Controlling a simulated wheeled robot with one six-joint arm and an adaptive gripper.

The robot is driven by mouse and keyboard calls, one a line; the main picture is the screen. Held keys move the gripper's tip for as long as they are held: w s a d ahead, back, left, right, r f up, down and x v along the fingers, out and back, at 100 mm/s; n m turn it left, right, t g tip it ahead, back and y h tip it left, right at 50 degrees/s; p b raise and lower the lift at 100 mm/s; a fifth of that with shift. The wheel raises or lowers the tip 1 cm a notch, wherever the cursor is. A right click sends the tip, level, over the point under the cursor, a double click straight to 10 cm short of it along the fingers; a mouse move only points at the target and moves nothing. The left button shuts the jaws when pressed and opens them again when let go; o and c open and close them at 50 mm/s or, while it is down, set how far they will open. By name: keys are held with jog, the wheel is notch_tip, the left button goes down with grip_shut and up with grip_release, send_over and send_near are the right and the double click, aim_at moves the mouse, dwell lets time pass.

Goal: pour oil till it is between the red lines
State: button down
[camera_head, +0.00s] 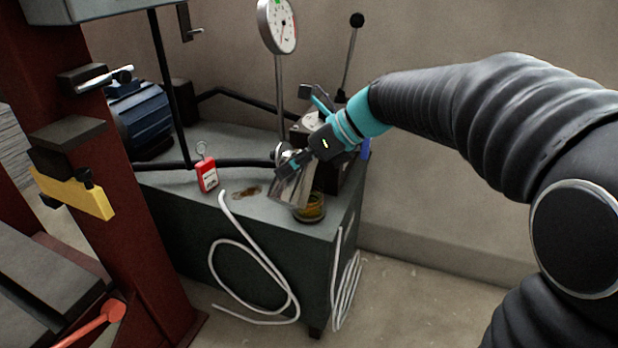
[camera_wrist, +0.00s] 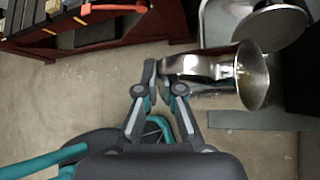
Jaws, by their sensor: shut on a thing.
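A shiny metal jug (camera_head: 293,187) is tilted over the corner of the dark green cabinet. My gripper (camera_head: 309,153) is shut on it. In the wrist view my gripper (camera_wrist: 163,82) holds the handle of the jug (camera_wrist: 251,76), whose wide mouth is at the right. A small round glass-like vessel (camera_head: 311,209) with yellow-brown oil sits on the cabinet top, just below and right of the jug. Red lines cannot be made out on it, and I cannot tell whether oil is flowing.
The dark green cabinet (camera_head: 190,228) carries a red tag or padlock (camera_head: 207,175), a brown stain (camera_head: 246,191) and a blue motor (camera_head: 143,118). A pressure gauge (camera_head: 277,26) stands behind my gripper. White hose (camera_head: 262,262) hangs over the cabinet's front. A red press frame (camera_head: 95,170) is at left.

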jog(key=shift+w+r, duration=0.1)
jog(key=shift+w, duration=0.05)
jog(key=shift+w+d+r+g+p, duration=0.15)
jog(key=shift+r+g+p, duration=0.15)
jog(key=shift+g+p, duration=0.1)
jog(key=shift+w+r+m+y, duration=0.2)
jog(key=shift+m+y, duration=0.1)
jog(key=shift+m, duration=0.1)
jog(key=shift+r+g+p, duration=0.3)
jog(key=shift+g, duration=0.1)
dwell(0.7)
jog(key=shift+w+d+m+g+y, duration=0.2)
jog(key=shift+w+m+g+y, duration=0.05)
jog(key=shift+m+g+y, duration=0.05)
dwell(1.1)
jog(key=shift+s, duration=0.1)
jog(key=shift+s+a+f+n+t+h+b, duration=0.2)
jog(key=shift+s+f+n+t+b, duration=0.1)
jog(key=shift+s+f+t+b, duration=0.15)
jog(key=shift+s+a+f+n+t+h+b, duration=0.2)
jog(key=shift+s+f+n+t+b, duration=0.1)
jog(key=shift+s+f+t+b, duration=0.15)
jog(key=shift+s+a, duration=0.1)
